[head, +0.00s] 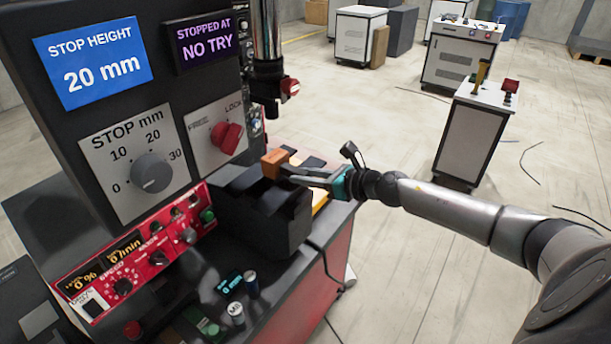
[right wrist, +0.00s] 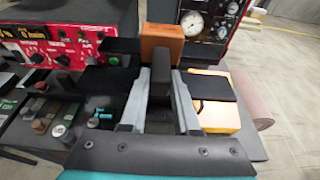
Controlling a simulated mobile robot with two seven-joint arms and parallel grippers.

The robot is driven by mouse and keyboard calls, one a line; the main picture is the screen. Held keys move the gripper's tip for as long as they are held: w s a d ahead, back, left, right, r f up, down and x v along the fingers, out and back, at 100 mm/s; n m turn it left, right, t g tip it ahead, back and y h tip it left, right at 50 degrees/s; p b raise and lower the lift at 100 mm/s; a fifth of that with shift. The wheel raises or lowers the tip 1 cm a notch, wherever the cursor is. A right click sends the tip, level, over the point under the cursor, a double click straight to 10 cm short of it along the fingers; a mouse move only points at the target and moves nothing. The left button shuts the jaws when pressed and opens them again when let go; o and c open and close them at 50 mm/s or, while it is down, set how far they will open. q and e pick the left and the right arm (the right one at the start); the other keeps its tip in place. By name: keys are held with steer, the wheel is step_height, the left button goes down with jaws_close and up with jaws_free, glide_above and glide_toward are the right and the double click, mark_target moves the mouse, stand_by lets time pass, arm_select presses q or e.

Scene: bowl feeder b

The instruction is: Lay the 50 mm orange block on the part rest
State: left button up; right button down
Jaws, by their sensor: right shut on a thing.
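The orange block (head: 275,162) is at the tips of my right gripper (head: 292,172), above the far side of a black slotted fixture (head: 262,215). In the right wrist view the orange block (right wrist: 161,42) stands just beyond the two grey fingers of my right gripper (right wrist: 161,72). A dark piece between the fingers hides its lower part. My right gripper is shut on the block. I cannot tell whether the block touches anything below it. No label marks the part rest, so I cannot tell which surface it is. My left gripper is not in view.
A dark panel with a stop dial (head: 152,172) and red lock knob (head: 226,137) stands left. Small cylinders (head: 236,311) stand on the near bench. A vertical column rises behind the block.

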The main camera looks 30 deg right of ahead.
steer(key=shift+f+b, duration=0.3)
steer(key=shift+b, duration=0.1)
steer(key=c, duration=0.6)
jaws_free()
steer(key=shift+o, duration=0.2)
steer(key=shift+f, duration=0.25)
steer(key=v, duration=1.5)
steer(key=shift+r, duration=0.3)
steer(key=shift+d, duration=0.1)
